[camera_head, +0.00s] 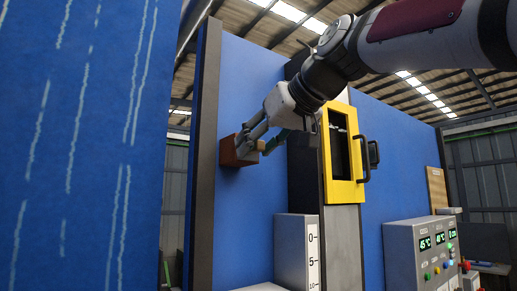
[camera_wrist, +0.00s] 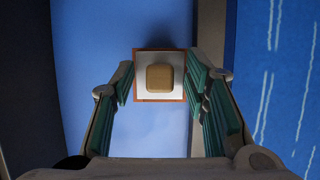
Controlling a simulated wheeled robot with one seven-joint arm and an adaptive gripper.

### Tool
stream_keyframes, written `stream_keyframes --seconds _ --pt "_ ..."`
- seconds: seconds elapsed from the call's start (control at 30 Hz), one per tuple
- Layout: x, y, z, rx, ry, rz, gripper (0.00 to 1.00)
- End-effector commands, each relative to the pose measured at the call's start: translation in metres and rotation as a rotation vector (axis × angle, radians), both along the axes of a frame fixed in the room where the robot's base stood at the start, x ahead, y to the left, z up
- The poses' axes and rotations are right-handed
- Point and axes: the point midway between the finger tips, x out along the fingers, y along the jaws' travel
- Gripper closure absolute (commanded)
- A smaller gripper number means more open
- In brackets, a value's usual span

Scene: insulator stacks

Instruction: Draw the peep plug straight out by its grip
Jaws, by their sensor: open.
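The peep plug's tan, rounded-square grip (camera_wrist: 159,77) shows in the middle of the wrist view, in front of a pale square face with a red-brown frame (camera_wrist: 160,99). In the head view the red-brown block (camera_head: 236,151) sits on the blue wall, and the small tan grip (camera_head: 262,145) points right from it. My gripper (camera_wrist: 161,85) is open, with one green-padded finger on each side of the plug. Gaps show between the pads and the grip. In the head view my gripper (camera_head: 259,143) is at the block and partly covers it.
A yellow-framed door (camera_head: 343,187) with a black handle stands right of my gripper. A grey box with a numbered scale (camera_head: 297,250) is below. A control panel with green displays (camera_head: 421,252) is at lower right. A dark post (camera_head: 205,150) stands left of the block.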

Motion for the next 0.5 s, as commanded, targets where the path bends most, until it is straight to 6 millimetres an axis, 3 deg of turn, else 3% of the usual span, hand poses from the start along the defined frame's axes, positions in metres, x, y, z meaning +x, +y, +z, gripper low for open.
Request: stream_keyframes --seconds 0.07,0.23,0.5 --pt "0.0000 -0.0001 -0.0001 0.000 0.000 0.000 0.61" --pt "-0.0001 -0.0002 0.0000 0.000 0.000 0.000 0.99" --pt "-0.0015 -0.0014 0.0002 0.000 0.000 0.000 1.00"
